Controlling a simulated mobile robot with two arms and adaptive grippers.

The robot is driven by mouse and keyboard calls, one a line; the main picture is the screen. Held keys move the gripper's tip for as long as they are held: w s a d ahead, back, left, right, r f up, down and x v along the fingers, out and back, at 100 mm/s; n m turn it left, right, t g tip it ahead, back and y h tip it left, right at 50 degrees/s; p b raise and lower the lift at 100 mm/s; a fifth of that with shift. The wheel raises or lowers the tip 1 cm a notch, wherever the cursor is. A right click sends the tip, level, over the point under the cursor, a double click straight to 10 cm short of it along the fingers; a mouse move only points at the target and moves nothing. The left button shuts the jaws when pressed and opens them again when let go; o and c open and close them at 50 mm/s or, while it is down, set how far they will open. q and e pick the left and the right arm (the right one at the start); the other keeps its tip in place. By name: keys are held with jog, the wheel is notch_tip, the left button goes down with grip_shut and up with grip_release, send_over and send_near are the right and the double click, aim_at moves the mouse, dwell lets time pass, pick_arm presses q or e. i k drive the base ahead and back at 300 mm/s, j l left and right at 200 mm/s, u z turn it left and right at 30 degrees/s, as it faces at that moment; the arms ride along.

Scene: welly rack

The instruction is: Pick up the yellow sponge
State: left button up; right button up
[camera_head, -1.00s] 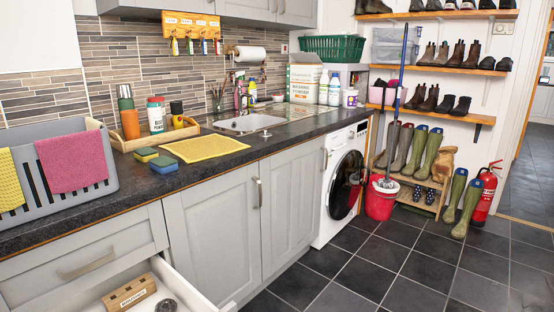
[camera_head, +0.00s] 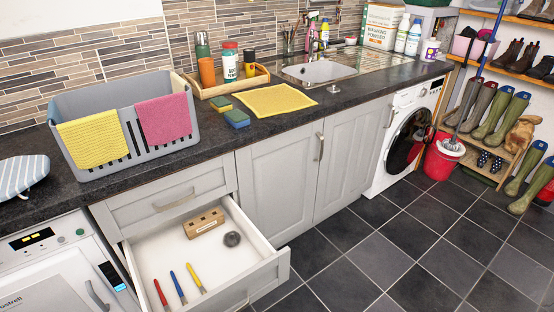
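Two small sponges lie side by side on the dark worktop, between the grey basket and the yellow cloth. The yellow sponge (camera_head: 221,105) is the farther one; its top is green and its yellow shows along its side. The nearer one is a blue sponge (camera_head: 237,119), also with a green top. Neither of my grippers is in view.
A wooden tray (camera_head: 264,78) with a flask and cups stands behind the sponges. The yellow cloth (camera_head: 275,100) lies to their right, the grey basket (camera_head: 80,104) to their left. An open drawer (camera_head: 262,279) juts out below the worktop.

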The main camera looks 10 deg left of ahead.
aim_at(220, 104)
jog(key=u, duration=0.9)
